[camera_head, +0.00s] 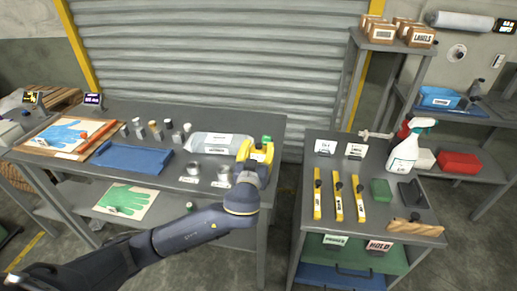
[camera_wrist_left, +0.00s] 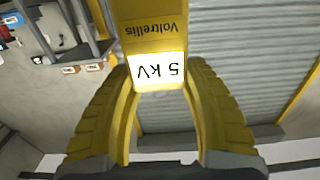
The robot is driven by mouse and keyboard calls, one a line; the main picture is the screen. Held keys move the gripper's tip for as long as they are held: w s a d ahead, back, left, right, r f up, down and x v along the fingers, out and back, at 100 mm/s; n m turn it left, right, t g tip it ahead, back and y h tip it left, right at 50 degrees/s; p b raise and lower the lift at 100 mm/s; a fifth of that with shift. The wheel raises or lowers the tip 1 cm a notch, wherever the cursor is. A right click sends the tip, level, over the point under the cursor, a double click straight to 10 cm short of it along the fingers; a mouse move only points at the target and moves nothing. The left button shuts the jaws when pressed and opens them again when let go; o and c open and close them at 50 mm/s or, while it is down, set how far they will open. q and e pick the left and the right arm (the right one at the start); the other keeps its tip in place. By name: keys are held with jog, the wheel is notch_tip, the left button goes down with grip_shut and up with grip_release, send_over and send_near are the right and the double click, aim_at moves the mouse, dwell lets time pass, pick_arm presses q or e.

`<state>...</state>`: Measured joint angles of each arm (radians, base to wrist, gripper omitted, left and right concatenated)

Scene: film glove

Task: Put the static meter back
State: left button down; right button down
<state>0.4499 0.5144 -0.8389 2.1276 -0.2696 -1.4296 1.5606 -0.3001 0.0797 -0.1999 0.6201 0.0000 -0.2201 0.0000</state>
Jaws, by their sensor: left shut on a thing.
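The static meter (camera_wrist_left: 155,35) is a yellow block marked "Voltrellis" with a lit white "5 kV" display, upside down in the left wrist view. My left gripper (camera_wrist_left: 160,80) is shut on it, with one yellow finger on each side. In the head view my left gripper (camera_head: 257,155) is over the right end of the dark left bench (camera_head: 265,125). There the yellow of fingers and meter is hard to tell apart, and a small green patch shows at the top. My right gripper is not in view.
A clear wrapped roll (camera_head: 212,142), metal cups (camera_head: 193,168), small bottles (camera_head: 155,130) and a blue tray (camera_head: 130,156) stand on the left bench. The right bench (camera_head: 315,228) carries yellow tools (camera_head: 338,200), a green block (camera_head: 381,190) and a spray bottle (camera_head: 405,152). A gap separates the benches.

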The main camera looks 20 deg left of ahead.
pick_arm(q)
jog(key=c, duration=0.7)
grip_release()
jog(key=shift+o, duration=0.2)
jog(key=shift+r, duration=0.15)
jog(key=shift+s+d, duration=0.1)
jog(key=shift+s, duration=0.2)
jog(key=s+d, duration=0.1)
jog(key=s, duration=1)
jog(key=shift+s, duration=0.15)
